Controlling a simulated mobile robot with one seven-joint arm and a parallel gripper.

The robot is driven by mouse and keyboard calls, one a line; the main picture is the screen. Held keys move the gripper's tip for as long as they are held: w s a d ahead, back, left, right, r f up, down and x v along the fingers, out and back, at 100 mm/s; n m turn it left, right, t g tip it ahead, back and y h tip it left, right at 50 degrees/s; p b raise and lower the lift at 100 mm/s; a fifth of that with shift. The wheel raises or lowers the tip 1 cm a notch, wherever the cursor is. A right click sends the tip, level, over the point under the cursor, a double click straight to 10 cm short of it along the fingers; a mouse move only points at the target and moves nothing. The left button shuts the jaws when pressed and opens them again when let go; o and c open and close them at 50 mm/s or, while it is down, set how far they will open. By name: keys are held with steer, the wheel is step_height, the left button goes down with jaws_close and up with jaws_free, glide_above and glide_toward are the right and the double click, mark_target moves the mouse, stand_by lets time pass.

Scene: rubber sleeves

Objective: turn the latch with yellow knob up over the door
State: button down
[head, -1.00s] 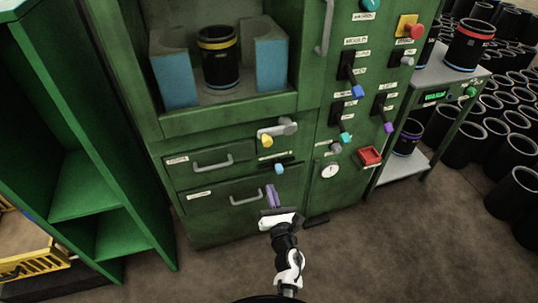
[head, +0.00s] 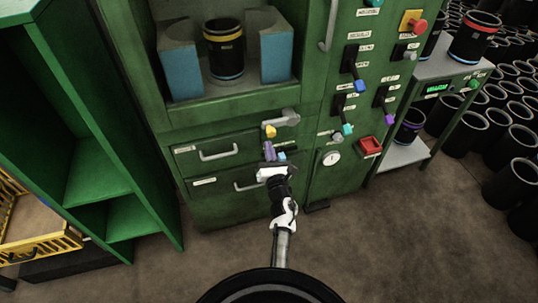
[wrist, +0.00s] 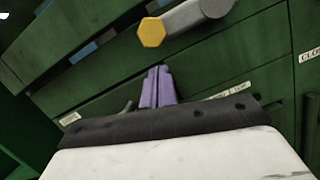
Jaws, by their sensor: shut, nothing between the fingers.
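The latch (head: 290,117) is a grey lever on the green cabinet front, just below the open bay. Its yellow knob (head: 270,131) is at the lever's lower left end. In the wrist view the yellow knob (wrist: 151,32) is at top centre, with the grey latch arm (wrist: 184,19) running right from it. My gripper (head: 269,152) has purple fingers and is just below the knob in the head view. In the wrist view my gripper (wrist: 157,80) is shut and empty, pointing toward the knob with a gap between.
Two drawers with grey handles (head: 219,153) are left of the latch. Blue blocks and a black sleeve (head: 224,48) stand in the bay above.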

steer(key=shift+w+d+r+p, duration=0.1)
steer(key=shift+r+p, duration=0.1)
steer(key=shift+r, duration=0.15)
steer(key=shift+d+r+p, duration=0.1)
steer(key=shift+r+p, duration=0.05)
steer(key=shift+r, duration=0.2)
steer(key=shift+a+r, duration=0.15)
steer(key=shift+r+m, duration=0.2)
steer(key=shift+m, duration=0.3)
